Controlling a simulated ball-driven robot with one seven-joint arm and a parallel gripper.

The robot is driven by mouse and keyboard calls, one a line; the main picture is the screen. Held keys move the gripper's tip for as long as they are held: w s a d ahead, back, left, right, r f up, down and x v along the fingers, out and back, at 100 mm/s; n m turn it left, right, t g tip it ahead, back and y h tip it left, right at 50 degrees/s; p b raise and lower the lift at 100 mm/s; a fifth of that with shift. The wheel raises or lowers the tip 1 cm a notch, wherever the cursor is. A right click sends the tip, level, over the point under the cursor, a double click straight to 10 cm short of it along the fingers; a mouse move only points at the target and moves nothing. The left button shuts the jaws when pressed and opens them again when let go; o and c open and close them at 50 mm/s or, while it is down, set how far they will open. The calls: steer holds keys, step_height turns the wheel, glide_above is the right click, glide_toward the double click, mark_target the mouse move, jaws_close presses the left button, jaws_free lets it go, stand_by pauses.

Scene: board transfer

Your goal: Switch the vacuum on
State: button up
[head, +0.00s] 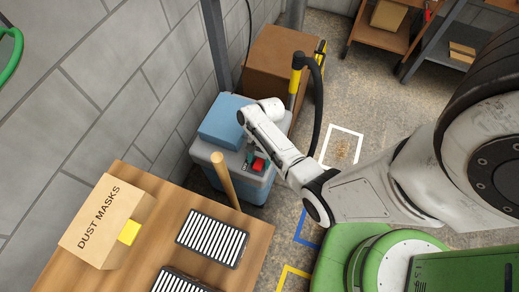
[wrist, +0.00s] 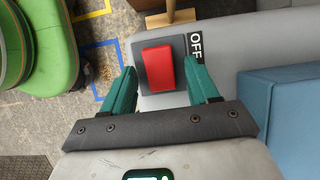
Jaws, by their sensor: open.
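The vacuum is a grey machine (head: 208,152) with a blue top (head: 222,122), standing by the wall in the head view. A red rocker switch (wrist: 158,68) sits on a dark plate on its grey face in the wrist view. The word OFF (wrist: 196,45) is printed beside the switch, on the right. My gripper (wrist: 160,66) is open and empty, its green fingers on either side of the switch. Contact with the switch cannot be told. In the head view the switch (head: 259,165) shows just below my gripper (head: 250,160).
A wooden table (head: 140,185) at lower left bears a dust masks box (head: 108,222) and striped panels (head: 212,238). A wooden handle (head: 224,180) rises beside the vacuum. A black hose (head: 317,105) and brown box (head: 275,65) stand behind. A white floor square (head: 343,129) holds debris.

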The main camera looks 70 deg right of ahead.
steer(key=p+v, duration=0.1)
steer(key=v, duration=0.9)
steer(key=shift+r, duration=0.15)
